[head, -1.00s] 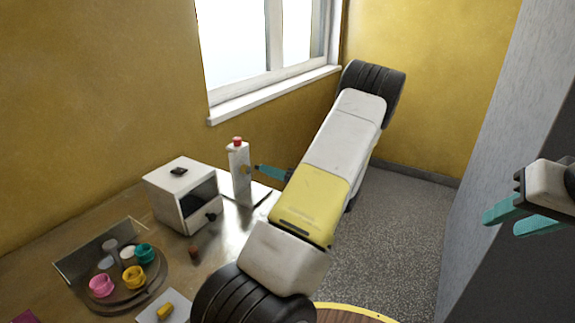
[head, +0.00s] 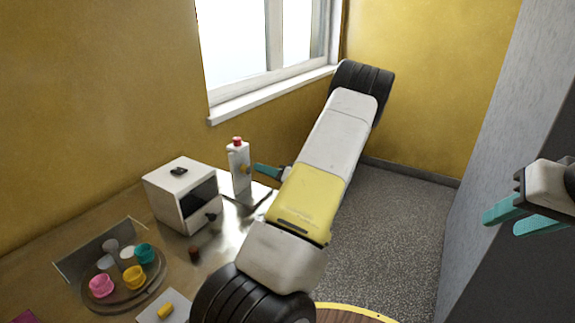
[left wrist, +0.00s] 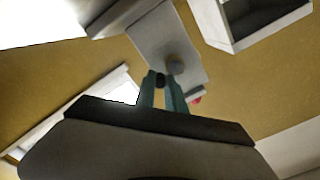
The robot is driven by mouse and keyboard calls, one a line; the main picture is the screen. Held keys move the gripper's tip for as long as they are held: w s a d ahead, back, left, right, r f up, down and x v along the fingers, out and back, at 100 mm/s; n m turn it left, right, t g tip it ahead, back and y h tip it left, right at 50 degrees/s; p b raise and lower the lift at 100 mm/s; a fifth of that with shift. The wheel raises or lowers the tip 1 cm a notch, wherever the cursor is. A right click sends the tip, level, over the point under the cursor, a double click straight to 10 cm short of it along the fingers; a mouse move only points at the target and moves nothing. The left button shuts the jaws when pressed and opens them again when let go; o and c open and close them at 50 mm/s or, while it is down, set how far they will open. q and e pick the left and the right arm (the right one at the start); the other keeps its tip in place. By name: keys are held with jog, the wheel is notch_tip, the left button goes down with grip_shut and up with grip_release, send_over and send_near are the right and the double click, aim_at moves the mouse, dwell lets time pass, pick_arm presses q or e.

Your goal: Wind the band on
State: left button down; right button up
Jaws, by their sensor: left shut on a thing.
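A white upright post (head: 238,172) with a red top stands on the table, a small brass-coloured knob (head: 245,169) on its side. My left gripper (head: 258,168) has its teal fingertips at that knob and is shut on it. In the left wrist view the fingers (left wrist: 161,88) point at the post's pale face (left wrist: 165,40), with a small dark piece between them; the exact grip is partly hidden. A white box (head: 180,190) with a dark opening and a black knob stands left of the post. No band can be made out clearly. My right gripper (head: 515,215) is open and empty at the right.
A round brown tray (head: 125,297) holds pink, yellow, teal and pale cups. A pale plate (head: 152,318) with a yellow piece lies at the table's front. A clear upright panel (head: 75,262) stands behind the tray. A window and yellow wall are behind.

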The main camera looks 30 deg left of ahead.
aim_at(248, 180)
pick_arm(q)
jog(key=m, duration=0.2)
jog(key=f+m, duration=0.1)
jog(key=m, duration=0.2)
jog(key=shift+s+f+m, duration=0.15)
jog(key=shift+f+m, duration=0.05)
jog(key=shift+m, duration=0.1)
jog(key=m, duration=0.4)
jog(key=s+f+m, duration=0.1)
jog(key=m, duration=0.3)
jog(key=s+m, duration=0.1)
jog(key=m, duration=0.3)
jog(key=shift+s+a+f+m, duration=0.1)
jog(key=shift+s+f+m, duration=0.15)
jog(key=shift+s+m, duration=0.05)
jog(key=m, duration=0.2)
jog(key=s+m, duration=0.1)
jog(key=m, duration=0.2)
jog(key=shift+s+r, duration=0.1)
jog(key=shift+r, duration=0.05)
jog(key=shift+m, duration=0.4)
jog(key=c, duration=1.4)
grip_release()
